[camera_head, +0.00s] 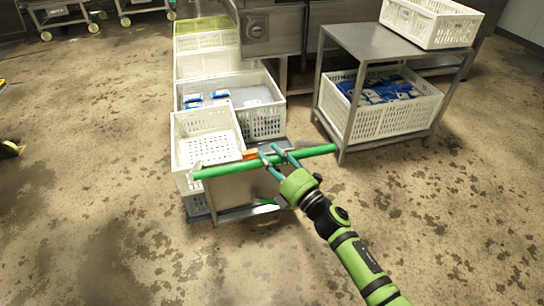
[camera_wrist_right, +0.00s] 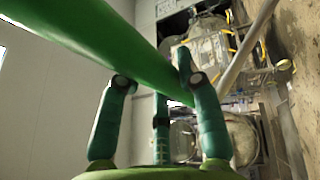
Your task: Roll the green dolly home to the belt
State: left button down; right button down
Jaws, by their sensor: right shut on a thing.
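The green dolly shows its green handle bar (camera_head: 222,169) and grey upright end panel (camera_head: 245,187) in the head view. My right gripper (camera_head: 277,155) is shut on the handle bar, right of the bar's middle. In the right wrist view the green bar (camera_wrist_right: 110,42) crosses close in front of my right gripper (camera_wrist_right: 157,82), with the fingers against it. A white empty crate (camera_head: 206,142) sits at the dolly's left side. The dolly's wheels are hidden. I cannot make out the belt for certain. My left gripper is not in view.
Beyond the dolly stands a white crate (camera_head: 270,123) with blue packs, and more crates (camera_head: 205,43) behind it. A steel table (camera_head: 385,42) at the right has a crate of blue packs below. Wheeled racks (camera_head: 62,12) stand back left. The left floor is mostly clear.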

jog(key=shift+w+d+r, duration=0.1)
jog(key=shift+w+r, duration=0.1)
jog(key=c, duration=1)
grip_release()
jog(key=shift+o, duration=0.9)
jog(key=shift+w+f, duration=0.15)
jog(key=shift+f, duration=0.05)
jog(key=shift+s, duration=0.2)
jog(key=v, duration=1.1)
jog(key=shift+s+d, duration=0.15)
jog(key=shift+s, duration=0.15)
jog(key=shift+f, duration=0.1)
